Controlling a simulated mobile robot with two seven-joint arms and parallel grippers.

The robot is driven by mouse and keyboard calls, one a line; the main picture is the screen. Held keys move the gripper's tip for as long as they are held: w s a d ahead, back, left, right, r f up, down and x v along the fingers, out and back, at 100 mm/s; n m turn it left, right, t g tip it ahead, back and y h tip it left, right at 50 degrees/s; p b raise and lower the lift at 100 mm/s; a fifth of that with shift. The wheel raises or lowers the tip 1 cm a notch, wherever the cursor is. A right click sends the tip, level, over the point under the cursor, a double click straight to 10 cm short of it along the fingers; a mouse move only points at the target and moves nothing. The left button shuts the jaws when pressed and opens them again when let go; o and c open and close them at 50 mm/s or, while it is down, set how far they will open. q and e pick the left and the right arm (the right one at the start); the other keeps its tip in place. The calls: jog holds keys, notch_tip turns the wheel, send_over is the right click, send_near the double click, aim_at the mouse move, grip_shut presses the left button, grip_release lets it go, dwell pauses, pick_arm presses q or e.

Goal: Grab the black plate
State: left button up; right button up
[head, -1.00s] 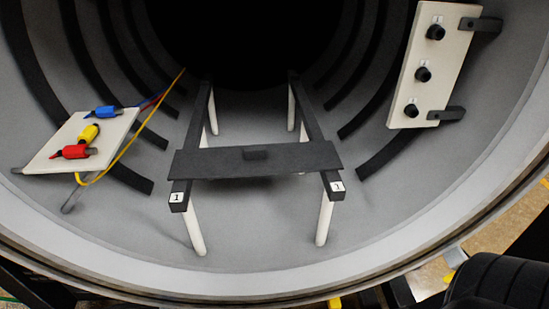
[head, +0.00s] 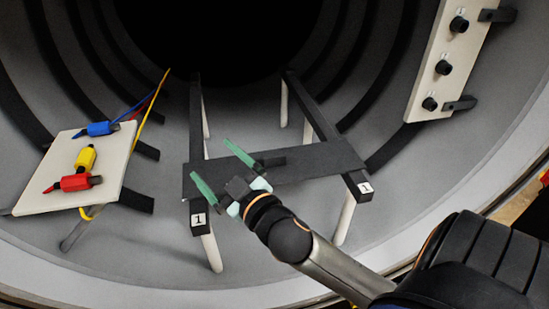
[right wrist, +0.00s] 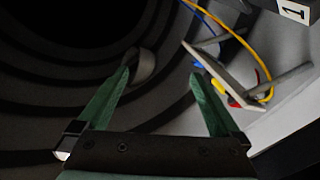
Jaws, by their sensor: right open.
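The fingers and wrist hide part of the plate. In the right wrist view the gripper (right wrist: 160,75) is open with nothing between its fingers. I cannot tell how high it is above the plate. My left gripper is not in view.
The rails stand on white legs; their front ends carry labels, such as the left label (head: 199,219). A white board (head: 115,180) with blue, yellow and red connectors and cables is at left. A white panel (head: 450,30) with black knobs is at upper right. Dark ribs line the curved wall.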

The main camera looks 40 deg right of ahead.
jog(key=a+r+n+t+y, duration=0.45)
jog(key=r+n+y, duration=0.2)
jog(key=r, duration=0.35)
jog(key=s+a+r+n+g+y, duration=0.3)
jog(key=a+r+n+g+y, duration=0.2)
jog(key=a+n+g+y, duration=0.7)
jog(key=n+g+h, duration=0.7)
jog(key=h, duration=1.3)
send_near(274, 156)
jog(key=shift+x, duration=4.45)
jog(key=shift+r, duration=0.1)
